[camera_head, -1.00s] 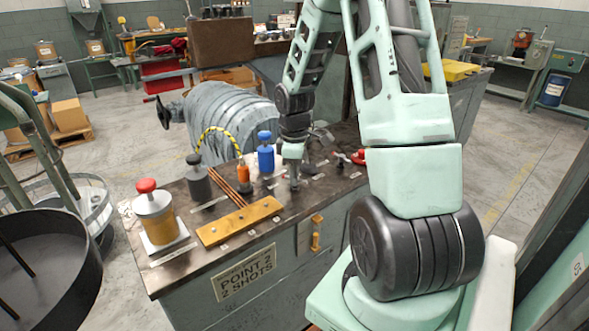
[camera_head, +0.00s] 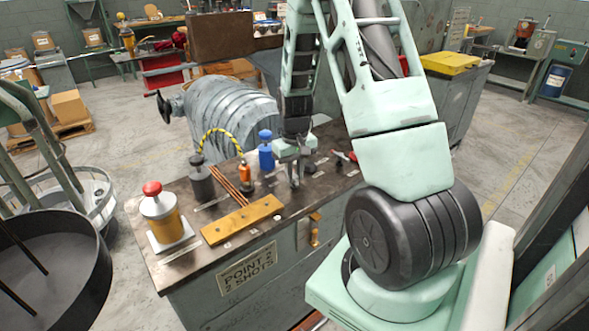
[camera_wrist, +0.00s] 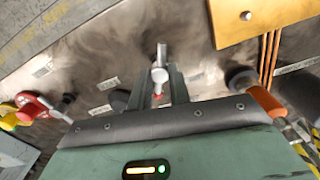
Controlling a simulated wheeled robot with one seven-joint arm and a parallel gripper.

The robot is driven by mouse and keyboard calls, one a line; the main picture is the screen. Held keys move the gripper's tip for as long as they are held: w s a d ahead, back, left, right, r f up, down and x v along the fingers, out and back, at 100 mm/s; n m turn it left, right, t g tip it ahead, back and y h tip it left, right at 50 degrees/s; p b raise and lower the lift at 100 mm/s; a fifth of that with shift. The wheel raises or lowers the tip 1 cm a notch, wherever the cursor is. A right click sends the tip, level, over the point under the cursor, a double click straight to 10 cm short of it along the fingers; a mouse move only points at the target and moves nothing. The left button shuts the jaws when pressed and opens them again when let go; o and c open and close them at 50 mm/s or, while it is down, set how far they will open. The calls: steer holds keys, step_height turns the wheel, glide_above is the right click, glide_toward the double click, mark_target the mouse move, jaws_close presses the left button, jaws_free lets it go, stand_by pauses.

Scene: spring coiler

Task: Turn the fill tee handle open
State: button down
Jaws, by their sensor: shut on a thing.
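The fill tee handle (camera_wrist: 159,74) is a small silver tee standing on the bench top, seen in the wrist view with a bit of red just below it. My gripper (camera_head: 296,181) points down over the middle of the bench in the head view. In the wrist view my gripper's dark green fingers (camera_wrist: 158,84) stand either side of the tee, shut on it. The fingers hide most of the tee in the head view.
On the bench (camera_head: 178,265) a blue-capped bottle (camera_head: 265,153), an orange-topped fitting (camera_head: 245,175) and a brass plate (camera_head: 242,219) stand left of my gripper. A red-capped jar (camera_head: 160,214) is at the left end. Red and yellow fittings (camera_wrist: 28,108) lie on the other side.

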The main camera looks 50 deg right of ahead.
mark_target(295, 176)
steer(key=shift+m+p, duration=0.45)
steer(key=shift+m, duration=1.25)
steer(key=c, duration=1.3)
jaws_free()
steer(key=shift+r, duration=0.1)
step_height(295, 176, up, 17)
steer(key=shift+r, duration=0.1)
